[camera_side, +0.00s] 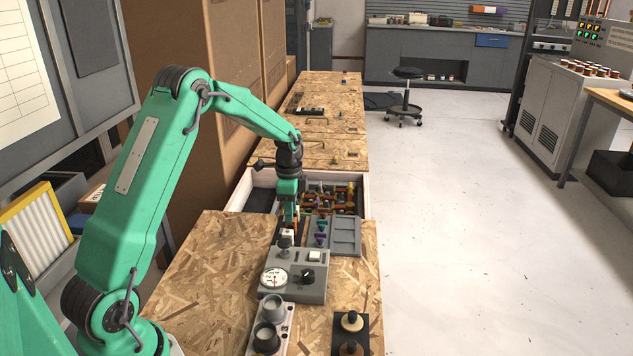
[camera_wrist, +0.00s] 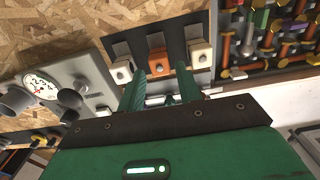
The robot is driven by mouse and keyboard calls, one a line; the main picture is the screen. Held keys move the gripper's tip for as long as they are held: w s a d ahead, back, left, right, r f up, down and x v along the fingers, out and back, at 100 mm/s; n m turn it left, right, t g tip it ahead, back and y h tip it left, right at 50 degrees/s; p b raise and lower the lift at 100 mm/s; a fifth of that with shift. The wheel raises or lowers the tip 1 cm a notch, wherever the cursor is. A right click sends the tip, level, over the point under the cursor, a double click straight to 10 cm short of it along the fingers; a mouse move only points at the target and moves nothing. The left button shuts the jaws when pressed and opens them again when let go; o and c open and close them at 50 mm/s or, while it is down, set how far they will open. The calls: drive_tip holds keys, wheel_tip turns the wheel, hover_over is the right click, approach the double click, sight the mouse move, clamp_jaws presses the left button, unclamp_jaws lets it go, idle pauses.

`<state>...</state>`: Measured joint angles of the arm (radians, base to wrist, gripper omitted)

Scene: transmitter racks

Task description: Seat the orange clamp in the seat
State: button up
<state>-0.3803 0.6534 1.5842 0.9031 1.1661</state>
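The orange clamp (camera_wrist: 156,61) sits in the middle of a row on a dark panel (camera_wrist: 172,22), between two cream clamps. My gripper (camera_wrist: 159,69) is open, with one finger on either side of the orange clamp; gaps show between the fingers and the clamp. In the side view my gripper (camera_side: 289,222) points down just behind the grey gauge box, and its fingertips are hard to make out. I cannot tell which place is the seat.
A cream clamp (camera_wrist: 122,70) and another cream clamp (camera_wrist: 200,53) flank the orange one closely. The grey gauge box (camera_side: 318,284) stands in front of my gripper. A grey tray (camera_side: 346,234) lies to its right. A bin (camera_side: 356,211) of mixed coloured parts is behind. Bare chipboard (camera_side: 210,290) lies left.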

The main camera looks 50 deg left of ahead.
drive_tip(key=shift+f, duration=2.15)
clamp_jaws()
drive_tip(key=shift+r, duration=0.75)
drive_tip(key=r, duration=0.3)
drive_tip(key=shift+d+r, duration=0.1)
drive_tip(key=shift+d, duration=0.3)
drive_tip(key=s+d+r, duration=0.2)
drive_tip(key=d+r, duration=0.4)
drive_tip(key=d, duration=0.4)
drive_tip(key=shift+d+r, duration=0.2)
drive_tip(key=shift+d, duration=0.15)
